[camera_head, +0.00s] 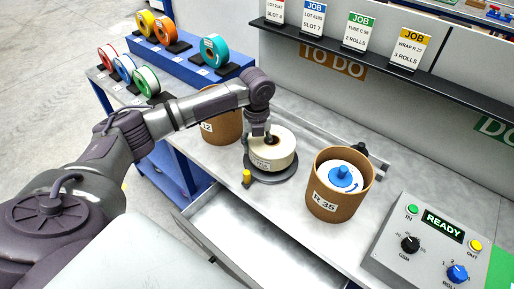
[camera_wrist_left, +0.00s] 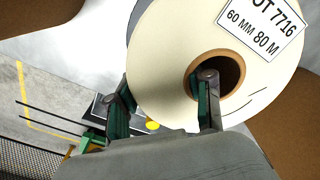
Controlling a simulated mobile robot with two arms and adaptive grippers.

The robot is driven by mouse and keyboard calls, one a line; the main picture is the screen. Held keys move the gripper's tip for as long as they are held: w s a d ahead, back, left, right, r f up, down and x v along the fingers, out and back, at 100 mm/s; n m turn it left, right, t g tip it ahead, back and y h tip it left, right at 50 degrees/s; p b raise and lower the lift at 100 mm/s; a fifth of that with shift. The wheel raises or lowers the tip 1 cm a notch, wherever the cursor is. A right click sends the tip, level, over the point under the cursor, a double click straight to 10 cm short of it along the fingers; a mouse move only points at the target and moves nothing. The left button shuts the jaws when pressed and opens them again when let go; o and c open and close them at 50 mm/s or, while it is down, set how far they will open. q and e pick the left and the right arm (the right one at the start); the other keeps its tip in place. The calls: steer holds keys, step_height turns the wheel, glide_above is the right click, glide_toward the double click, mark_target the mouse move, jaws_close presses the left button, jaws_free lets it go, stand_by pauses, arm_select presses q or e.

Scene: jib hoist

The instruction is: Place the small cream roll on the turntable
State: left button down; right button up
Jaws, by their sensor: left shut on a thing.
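The small cream roll (camera_head: 271,150) is at the dark round turntable (camera_head: 285,173) on the bench, over its disc. I cannot tell whether it rests on the disc or hangs just above it. My left gripper (camera_head: 262,139) is shut on the roll's near left wall. In the left wrist view, the cream roll (camera_wrist_left: 168,75) has a white label reading 60 MM 80 M. One finger of my left gripper (camera_wrist_left: 163,88) is in the brown core and the other is outside the roll. My right gripper is not in view.
A cardboard tub marked R 35 (camera_head: 325,205) stands right of the turntable, and another tub (camera_head: 220,128) stands behind left. A control box (camera_head: 425,245) reads READY. An open drawer (camera_head: 235,225) lies in front. Coloured spools (camera_head: 145,80) stand at the back left.

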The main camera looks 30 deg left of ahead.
arm_select(q)
steer(key=shift+f, duration=0.95)
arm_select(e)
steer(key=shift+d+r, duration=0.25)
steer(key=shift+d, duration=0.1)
arm_select(q)
steer(key=shift+c, duration=2.3)
jaws_free()
steer(key=shift+s+f, duration=0.1)
steer(key=shift+f, duration=0.05)
step_height(320, 180, up, 12)
steer(key=shift+r+b, duration=0.1)
steer(key=shift+b, duration=1.05)
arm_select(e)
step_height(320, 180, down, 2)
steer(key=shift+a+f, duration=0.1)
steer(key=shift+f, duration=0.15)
